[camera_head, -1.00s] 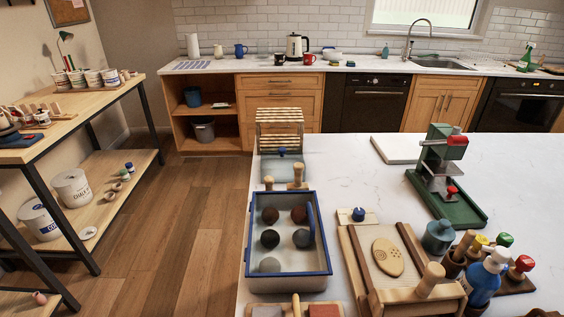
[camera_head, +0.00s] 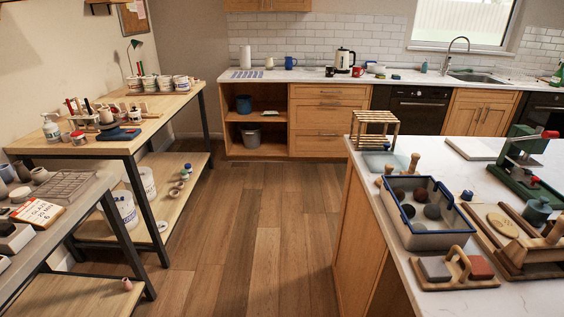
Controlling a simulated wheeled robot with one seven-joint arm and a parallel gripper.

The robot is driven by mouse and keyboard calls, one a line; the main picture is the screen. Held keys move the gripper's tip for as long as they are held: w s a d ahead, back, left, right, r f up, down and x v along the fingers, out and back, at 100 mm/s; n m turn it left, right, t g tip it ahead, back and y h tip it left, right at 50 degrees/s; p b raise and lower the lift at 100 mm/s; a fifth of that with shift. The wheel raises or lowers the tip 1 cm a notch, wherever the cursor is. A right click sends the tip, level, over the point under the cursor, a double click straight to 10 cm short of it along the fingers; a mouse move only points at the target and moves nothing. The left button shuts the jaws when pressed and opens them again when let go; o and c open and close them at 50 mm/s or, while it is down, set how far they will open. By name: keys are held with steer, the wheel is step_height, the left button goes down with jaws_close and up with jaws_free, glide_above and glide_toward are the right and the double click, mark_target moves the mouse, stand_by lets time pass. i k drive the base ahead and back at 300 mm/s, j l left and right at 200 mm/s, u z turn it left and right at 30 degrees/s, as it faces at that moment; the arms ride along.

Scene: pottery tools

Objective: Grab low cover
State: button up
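A low, flat, pale blue-green piece with a small blue knob (camera_head: 378,163) lies on the white counter top (camera_head: 425,150), just in front of a slatted wooden rack. It looks like the low cover, but it is small here and I cannot be sure. The wooden-handled tools and the blue-rimmed tray stand in front of it and hide its near edge in part. My gripper is not in view.
The blue-rimmed tray (camera_head: 442,234) with several dark balls, the slatted rack (camera_head: 374,128) and a green press (camera_head: 522,158) stand on the counter. A wooden float (camera_head: 453,279) lies at its front. Shelved tables (camera_head: 175,108) line the left. The wooden floor (camera_head: 250,230) between is clear.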

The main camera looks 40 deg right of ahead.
mark_target(376, 155)
steer(key=i+j+u, duration=0.15)
steer(key=u, duration=0.2)
steer(key=i+j+u, duration=0.15)
steer(key=u, duration=0.2)
steer(key=i+j+u, duration=0.15)
steer(key=u, duration=0.15)
steer(key=i+j+z, duration=0.1)
steer(key=i, duration=0.25)
steer(key=i+j+z, duration=0.1)
steer(key=i, duration=0.2)
steer(key=i+l+z, duration=0.1)
steer(key=i+z, duration=0.15)
steer(key=z, duration=0.2)
steer(key=i+z, duration=0.25)
steer(key=z, duration=0.25)
steer(key=i+z, duration=0.25)
steer(key=z, duration=0.2)
